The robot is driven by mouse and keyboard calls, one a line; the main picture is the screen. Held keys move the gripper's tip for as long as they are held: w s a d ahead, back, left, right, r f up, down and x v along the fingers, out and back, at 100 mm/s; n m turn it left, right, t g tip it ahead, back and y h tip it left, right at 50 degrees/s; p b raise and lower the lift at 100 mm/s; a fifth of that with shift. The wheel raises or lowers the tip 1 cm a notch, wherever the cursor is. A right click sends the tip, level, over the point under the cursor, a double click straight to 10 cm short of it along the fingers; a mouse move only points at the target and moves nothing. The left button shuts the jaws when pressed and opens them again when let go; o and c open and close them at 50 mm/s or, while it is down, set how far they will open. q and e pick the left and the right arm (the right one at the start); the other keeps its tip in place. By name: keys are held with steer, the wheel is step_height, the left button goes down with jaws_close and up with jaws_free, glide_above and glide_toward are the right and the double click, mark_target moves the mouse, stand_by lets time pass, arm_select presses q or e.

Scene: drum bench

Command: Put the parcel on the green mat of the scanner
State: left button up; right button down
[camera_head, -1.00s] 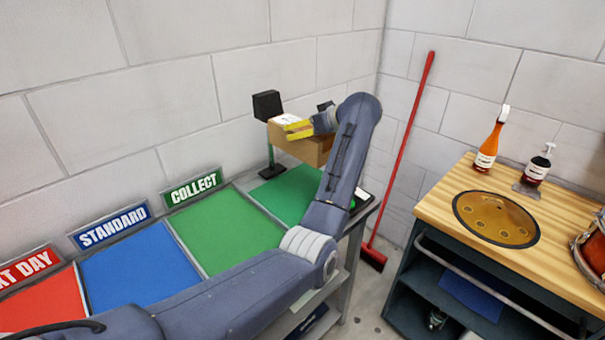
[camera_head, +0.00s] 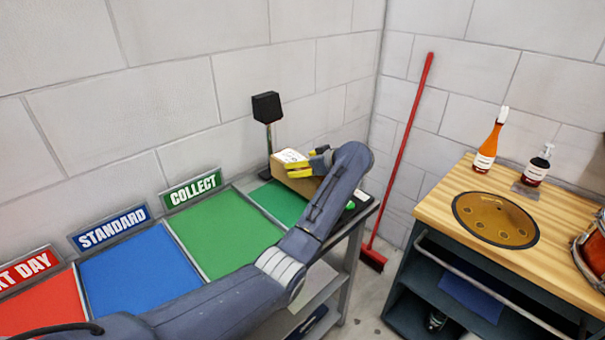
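The parcel (camera_head: 291,184) is a brown box with a white label on top, at the far end of the bench by the black scanner head (camera_head: 267,107). My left gripper (camera_head: 298,169), with yellow fingers, is at the parcel's top and appears closed on it. The parcel is over or on the scanner's green mat (camera_head: 277,204); whether its underside touches is hidden. The arm covers the mat's right part. My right gripper is not in view.
Red, blue and green trays (camera_head: 226,232) line the bench, with COLLECT (camera_head: 192,188) and STANDARD signs behind. A red broom (camera_head: 402,150) leans in the corner. A wooden-topped cart (camera_head: 450,208) with two bottles and a drum (camera_head: 594,245) stands right.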

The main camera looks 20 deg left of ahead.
mark_target(307, 187)
arm_select(q)
steer(key=shift+f, duration=1.7)
steer(key=shift+f, duration=0.1)
steer(key=o, duration=1.6)
steer(key=shift+f, duration=0.1)
steer(key=shift+c, duration=0.2)
steer(key=shift+v, duration=3.8)
